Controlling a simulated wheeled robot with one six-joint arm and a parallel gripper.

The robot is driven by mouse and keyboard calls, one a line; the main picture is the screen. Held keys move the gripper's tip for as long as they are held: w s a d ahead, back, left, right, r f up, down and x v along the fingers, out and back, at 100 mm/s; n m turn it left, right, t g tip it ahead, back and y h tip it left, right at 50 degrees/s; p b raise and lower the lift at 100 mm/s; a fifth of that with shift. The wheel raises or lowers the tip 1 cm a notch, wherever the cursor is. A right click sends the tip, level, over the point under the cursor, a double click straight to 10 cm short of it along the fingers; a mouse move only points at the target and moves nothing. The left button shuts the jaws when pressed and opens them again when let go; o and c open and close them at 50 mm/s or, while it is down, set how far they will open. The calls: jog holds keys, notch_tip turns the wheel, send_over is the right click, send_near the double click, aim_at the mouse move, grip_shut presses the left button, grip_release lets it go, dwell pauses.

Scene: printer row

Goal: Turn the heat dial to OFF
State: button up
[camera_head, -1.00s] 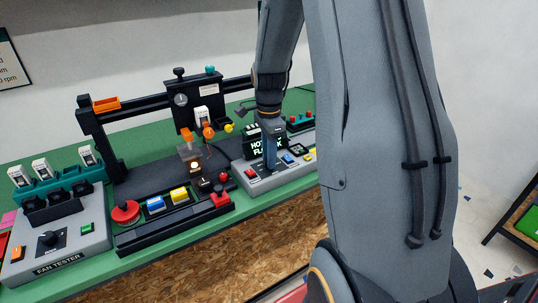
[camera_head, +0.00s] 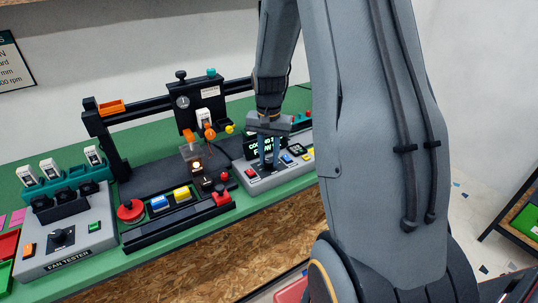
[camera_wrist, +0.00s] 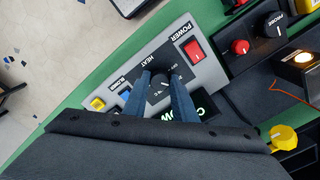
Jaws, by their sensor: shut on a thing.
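The heat dial (camera_wrist: 160,86) is a small black knob on a grey control box (camera_wrist: 210,78), beside the printed word HEAT, with OFF lettering near its edge. My gripper (camera_wrist: 163,82) is shut on the dial, one blue-grey finger on each side. In the head view my gripper (camera_head: 270,163) points down onto the box, and its fingers hide the dial. The box's display (camera_head: 258,147) is partly covered by the gripper and seems to read COOLING. The dial's exact setting is hard to read.
A red power switch (camera_wrist: 195,48), a blue button (camera_wrist: 125,95) and a yellow button (camera_wrist: 97,103) sit close around the dial. The printer (camera_head: 198,108) and a fan tester (camera_head: 65,240) stand to the left on the green bench.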

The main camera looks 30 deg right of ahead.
aim_at(269, 160)
jog(key=n+p, duration=0.1)
jog(key=n, duration=0.4)
jog(key=shift+r+n, duration=0.1)
jog(key=shift+n, duration=0.2)
jog(key=n+p, duration=0.1)
jog(key=n, duration=0.4)
jog(key=shift+d, duration=0.1)
jog(key=shift+n, duration=0.3)
jog(key=o, duration=1)
jog(key=shift+o, duration=0.2)
jog(key=shift+r+b, duration=1.05)
jog(key=shift+r, duration=2.8)
